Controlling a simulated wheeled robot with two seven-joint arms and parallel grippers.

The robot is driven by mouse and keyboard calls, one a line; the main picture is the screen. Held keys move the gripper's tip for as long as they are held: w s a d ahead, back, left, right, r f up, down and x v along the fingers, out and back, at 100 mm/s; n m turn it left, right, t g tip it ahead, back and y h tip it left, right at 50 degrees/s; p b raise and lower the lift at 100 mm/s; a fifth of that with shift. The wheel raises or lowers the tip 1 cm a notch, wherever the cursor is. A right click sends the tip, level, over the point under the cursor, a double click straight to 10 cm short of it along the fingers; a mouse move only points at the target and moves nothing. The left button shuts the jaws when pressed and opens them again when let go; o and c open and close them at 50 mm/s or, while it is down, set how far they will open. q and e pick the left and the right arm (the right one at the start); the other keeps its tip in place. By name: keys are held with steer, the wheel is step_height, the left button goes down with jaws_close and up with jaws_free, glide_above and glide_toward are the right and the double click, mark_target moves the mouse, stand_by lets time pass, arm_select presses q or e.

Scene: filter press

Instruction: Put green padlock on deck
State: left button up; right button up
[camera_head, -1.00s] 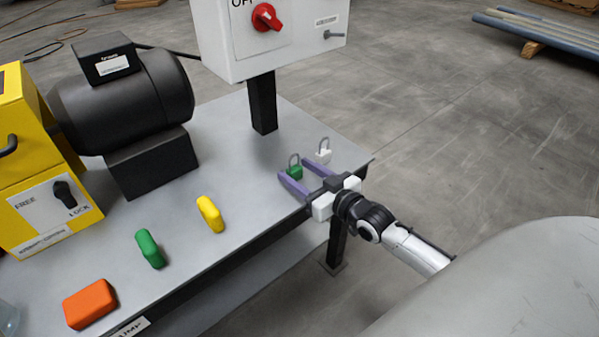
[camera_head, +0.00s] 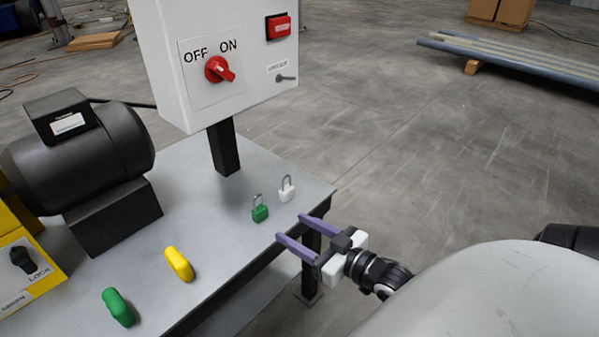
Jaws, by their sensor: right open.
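The green padlock (camera_head: 260,213) stands upright on the grey deck (camera_head: 222,229), near its right end, with its shackle up. A white padlock (camera_head: 287,191) stands just behind and to the right of it. My right gripper (camera_head: 289,228) is open and empty at the deck's front right edge. Its two purple fingers point left toward the green padlock and are apart from it. My left gripper is out of view.
A white control box (camera_head: 222,62) with a red OFF/ON switch (camera_head: 219,69) stands on a black post behind the padlocks.

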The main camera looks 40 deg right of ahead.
steer(key=s+a+f+g, duration=0.2)
steer(key=s+a+f, duration=0.2)
steer(key=a, duration=0.3)
steer(key=s+a+f+g+y, duration=0.1)
steer(key=s+a+f+g, duration=0.2)
steer(key=a, duration=0.4)
steer(key=s+a+f+n+g, duration=0.1)
steer(key=s+a+f+g, duration=0.1)
steer(key=s+a+f, duration=0.3)
steer(key=shift+s+a+f+g+y, duration=0.15)
steer(key=shift+s+a+g+y, duration=0.2)
steer(key=shift+s+a, duration=0.65)
steer(key=shift+d, duration=0.1)
steer(key=shift+c, duration=0.2)
